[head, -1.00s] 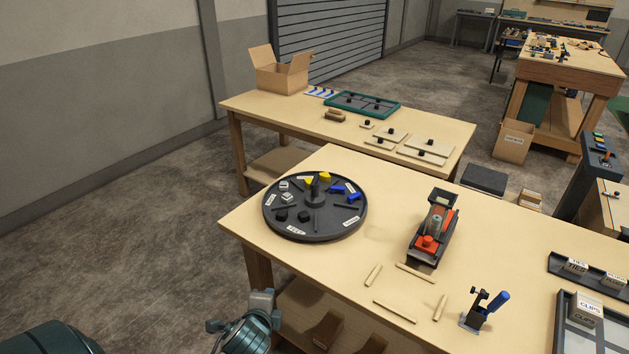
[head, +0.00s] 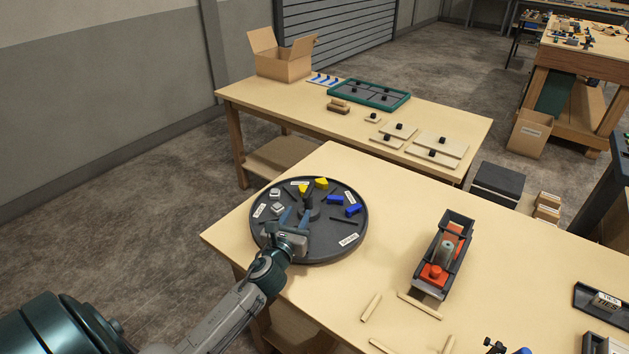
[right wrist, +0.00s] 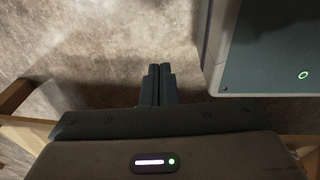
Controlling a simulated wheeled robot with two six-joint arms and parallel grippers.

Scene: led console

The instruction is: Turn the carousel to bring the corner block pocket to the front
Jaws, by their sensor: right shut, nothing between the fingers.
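The round dark carousel (head: 335,253) lies on the near table. Its pockets hold yellow blocks (head: 321,183) at the back, blue blocks (head: 353,209) at the right and grey-white blocks (head: 277,208) at the left. The label cards are too small to read, so I cannot tell which pocket is the corner block one. My left gripper (head: 294,217) is over the front-left part of the carousel, its two fingers apart. It hides that part, and I cannot tell if it touches. My right gripper (right wrist: 160,85) is shut and empty, away from the carousel.
A dark tray with red parts (head: 441,262) stands right of the carousel on the near table (head: 385,210), with wooden sticks (head: 420,306) in front. A back table (head: 285,110) holds a green-framed tray (head: 369,94), flat plates and an open carton (head: 283,57). Bare tabletop separates carousel and tray.

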